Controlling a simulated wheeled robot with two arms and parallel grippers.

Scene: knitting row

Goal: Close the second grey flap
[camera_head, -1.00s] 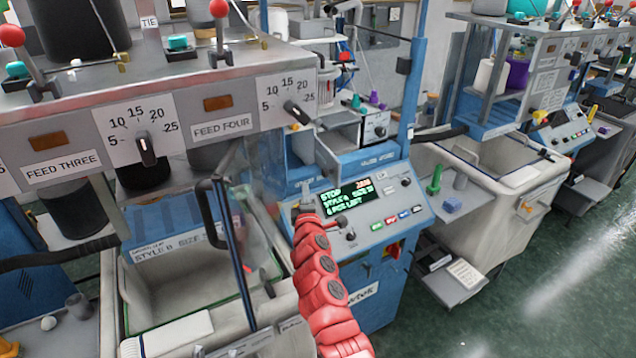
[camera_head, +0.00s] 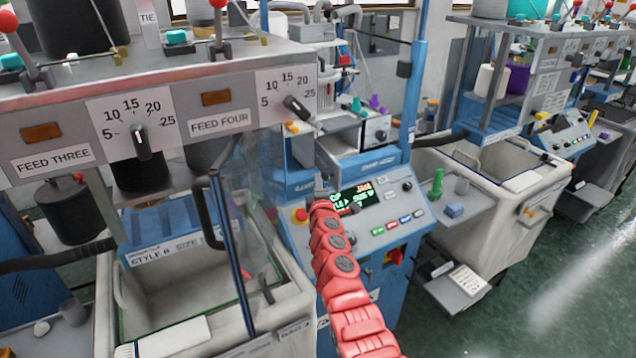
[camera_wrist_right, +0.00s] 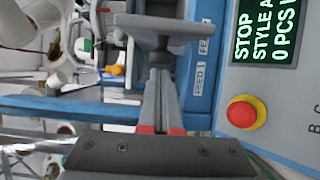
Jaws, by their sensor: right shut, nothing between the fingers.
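A grey flap-like plate (camera_wrist_right: 165,28) stands out just ahead of my right gripper (camera_wrist_right: 160,78) in the right wrist view. Beside it is a blue panel with small feed labels (camera_wrist_right: 200,75). The right gripper is shut and empty, its narrow fingers pointing at the plate; I cannot tell whether they touch. The right fingertips are hidden there. I cannot tell which flap is the second. My left gripper is not in view.
A control panel with a green-lettered screen (camera_head: 355,197) and a red stop button (camera_wrist_right: 246,112) lies close to the right gripper. A clear guard (camera_head: 265,185) and a bin (camera_head: 190,285) are at left. A grey-white cart (camera_head: 490,210) stands right.

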